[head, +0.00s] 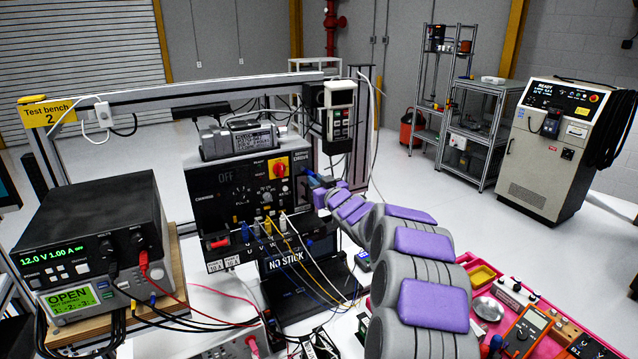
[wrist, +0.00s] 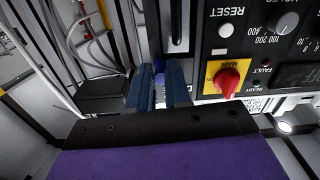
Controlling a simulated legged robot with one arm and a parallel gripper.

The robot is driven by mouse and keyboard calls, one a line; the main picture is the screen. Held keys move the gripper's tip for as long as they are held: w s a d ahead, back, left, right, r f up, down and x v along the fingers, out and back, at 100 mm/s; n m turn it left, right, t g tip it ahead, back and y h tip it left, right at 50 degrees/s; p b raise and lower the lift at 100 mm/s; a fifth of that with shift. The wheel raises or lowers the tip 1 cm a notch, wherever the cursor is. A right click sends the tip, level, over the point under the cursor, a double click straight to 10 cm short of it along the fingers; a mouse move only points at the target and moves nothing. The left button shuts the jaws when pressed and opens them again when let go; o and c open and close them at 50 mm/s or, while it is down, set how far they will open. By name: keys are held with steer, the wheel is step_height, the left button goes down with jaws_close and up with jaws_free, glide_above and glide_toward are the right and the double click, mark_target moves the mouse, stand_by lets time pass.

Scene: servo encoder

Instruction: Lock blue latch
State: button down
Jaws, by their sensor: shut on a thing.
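The blue latch (wrist: 159,76) shows in the wrist view as a small blue piece between my fingertips, at the side edge of the black control panel (wrist: 205,45). My gripper (wrist: 160,84) is shut on it, with one blue finger on each side. The fingers hide most of the latch, so its exact position cannot be told. In the head view my gripper (head: 314,180) reaches the right edge of the panel (head: 228,192), beside the red main switch. The latch cannot be told apart from the blue fingers there.
A red main knob (wrist: 228,77) on a yellow plate sits close to the right of my fingers. Cables hang left of them. A power supply (head: 90,245) stands at left, a black laptop-like device (head: 300,268) below the panel, and a red tray (head: 485,272) at right.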

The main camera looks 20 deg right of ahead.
steer(key=shift+w+a+r, duration=0.1)
steer(key=shift+a+r, duration=0.15)
steer(key=c, duration=1.4)
jaws_free()
steer(key=shift+c, duration=0.2)
steer(key=o, duration=0.4)
steer(key=shift+a+f, duration=0.1)
steer(key=shift+a, duration=0.3)
steer(key=shift+c, duration=0.2)
steer(key=s, duration=1.7)
steer(key=shift+s+d, duration=0.2)
steer(key=shift+d, duration=0.15)
